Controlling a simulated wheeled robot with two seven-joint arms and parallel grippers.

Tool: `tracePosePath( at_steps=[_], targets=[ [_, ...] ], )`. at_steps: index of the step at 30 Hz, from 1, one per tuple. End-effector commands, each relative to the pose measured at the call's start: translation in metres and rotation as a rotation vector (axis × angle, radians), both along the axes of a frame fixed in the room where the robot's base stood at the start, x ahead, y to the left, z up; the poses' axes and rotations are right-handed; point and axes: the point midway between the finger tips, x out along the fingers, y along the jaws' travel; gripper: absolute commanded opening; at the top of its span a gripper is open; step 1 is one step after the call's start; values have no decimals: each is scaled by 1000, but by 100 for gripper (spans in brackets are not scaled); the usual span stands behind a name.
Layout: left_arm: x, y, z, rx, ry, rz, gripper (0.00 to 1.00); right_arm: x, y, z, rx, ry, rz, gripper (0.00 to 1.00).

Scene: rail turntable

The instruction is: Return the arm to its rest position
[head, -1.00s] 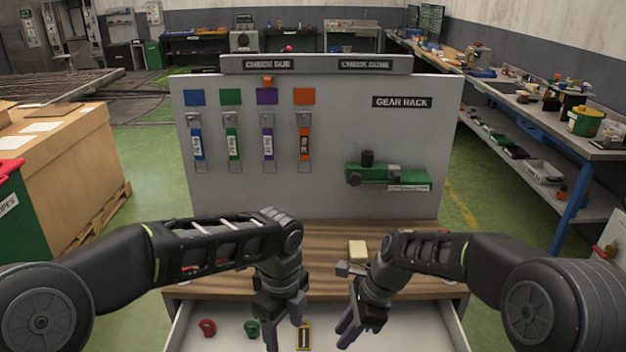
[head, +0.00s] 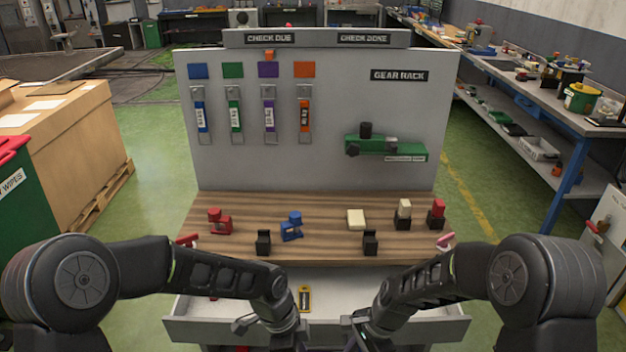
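My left arm comes in from the left, and its gripper (head: 285,332) is low at the bottom edge of the head view, over the front of the open drawer. My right arm comes in from the right, and its gripper (head: 368,332) is also low at the bottom edge, a little right of the left one. The fingertips of both are cut off or hidden, so I cannot tell whether they are open or shut. I see nothing held in either one. Both grippers are nearer to me than the wooden worktop (head: 330,215).
The open drawer (head: 430,325) holds a yellow-and-black item (head: 304,298). Red (head: 219,221) and blue (head: 291,226) tools, a cream block (head: 356,219), a white-topped item (head: 403,213) and black stands (head: 263,241) are on the worktop. The board (head: 320,165) carries hanging tags and a green tool (head: 385,145).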

Motion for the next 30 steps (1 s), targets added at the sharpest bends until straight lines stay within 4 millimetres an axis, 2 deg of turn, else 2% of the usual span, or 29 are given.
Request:
tracePosePath(
  at_steps=[1, 5, 7, 9, 13, 15, 18, 30],
  targets=[
    [-13, 0, -21, -19, 40, 93, 61, -15, -3, -20, -7, -7, 54, 24],
    [-54, -2, -81, -75, 165, 479, 61, -64, -8, -73, -21, -73, 279, 24],
    [-84, 3, -115, -92, 247, 760, 61, -101, -7, -101, -19, -126, 438, 24],
    [-114, 11, -141, -91, 319, 1044, 61, -137, -3, -119, -9, -187, 593, 24],
    [-156, 31, -169, -68, 391, 1440, 61, -183, 7, -131, 10, -287, 804, 24],
    [-169, 39, -175, -58, 405, 1567, 61, -197, 12, -132, 16, -325, 870, 24],
    [-177, 45, -179, -52, 409, 1656, 61, -205, 15, -132, 18, -354, 916, 24],
    [-176, 46, -179, -54, 408, 1668, 61, -205, 15, -132, 16, -360, 923, 24]
  ],
)
